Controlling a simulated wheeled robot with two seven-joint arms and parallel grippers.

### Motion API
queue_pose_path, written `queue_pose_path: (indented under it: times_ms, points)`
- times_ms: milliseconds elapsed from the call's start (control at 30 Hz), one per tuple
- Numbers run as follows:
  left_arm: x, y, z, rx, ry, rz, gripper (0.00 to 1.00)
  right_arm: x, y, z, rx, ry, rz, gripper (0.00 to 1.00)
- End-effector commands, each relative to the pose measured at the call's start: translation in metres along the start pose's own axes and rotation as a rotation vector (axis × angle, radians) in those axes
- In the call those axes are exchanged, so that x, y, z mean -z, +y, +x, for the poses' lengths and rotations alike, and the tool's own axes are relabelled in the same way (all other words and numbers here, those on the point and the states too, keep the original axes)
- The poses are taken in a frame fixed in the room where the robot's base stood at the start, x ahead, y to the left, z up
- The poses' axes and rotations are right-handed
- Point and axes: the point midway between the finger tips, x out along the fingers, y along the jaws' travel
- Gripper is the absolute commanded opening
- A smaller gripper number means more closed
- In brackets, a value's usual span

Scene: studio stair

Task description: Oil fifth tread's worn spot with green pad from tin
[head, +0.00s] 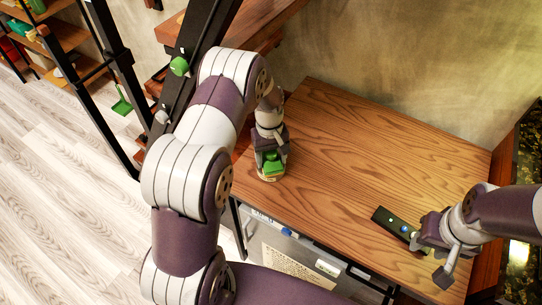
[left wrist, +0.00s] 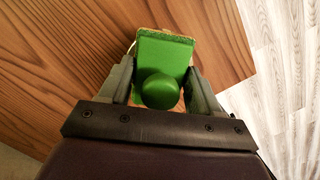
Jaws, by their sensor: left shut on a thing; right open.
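My left gripper (head: 270,158) is shut on the green pad (head: 272,166), low over the wooden top near its left edge. In the left wrist view the pad (left wrist: 165,55) is a green block with a round green knob (left wrist: 160,91) between the two fingers. A pale round rim, apparently the tin (head: 268,178), shows just under the pad; whether they touch I cannot tell. My right gripper (head: 418,238) is open at the right of the top, close to a dark flat device. Wooden stair treads (head: 273,22) show at the upper left, partly hidden by my left arm. I cannot make out a worn spot.
The dark device (head: 390,222) with small buttons lies on the wooden top (head: 370,140), whose middle is clear. A dark stair stringer (head: 190,40) rises behind my left arm. A shelf (head: 65,38) stands at the far left. A dark-framed tank-like box (head: 525,170) is at the right.

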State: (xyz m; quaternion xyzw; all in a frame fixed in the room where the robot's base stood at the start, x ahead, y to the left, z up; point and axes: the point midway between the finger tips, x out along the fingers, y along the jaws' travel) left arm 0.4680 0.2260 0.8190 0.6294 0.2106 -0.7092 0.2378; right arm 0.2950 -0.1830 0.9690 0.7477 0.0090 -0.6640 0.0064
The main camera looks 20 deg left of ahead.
Motion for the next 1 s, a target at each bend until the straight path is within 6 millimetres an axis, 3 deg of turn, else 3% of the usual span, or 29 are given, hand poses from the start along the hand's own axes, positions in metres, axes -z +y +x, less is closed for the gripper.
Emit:
queue_pose_path:
  times_ms: [567, 1000]
  points:
    - [-0.001, -0.001, 0.001, 0.001, -0.002, 0.000, 0.39, 0.000, 0.000, -0.002, 0.000, 0.000, 0.000, 0.43]
    - [-0.006, 0.000, -0.045, 0.000, -0.001, 0.000, 0.39, 0.005, 0.000, -0.041, 0.000, 0.000, 0.000, 0.43]
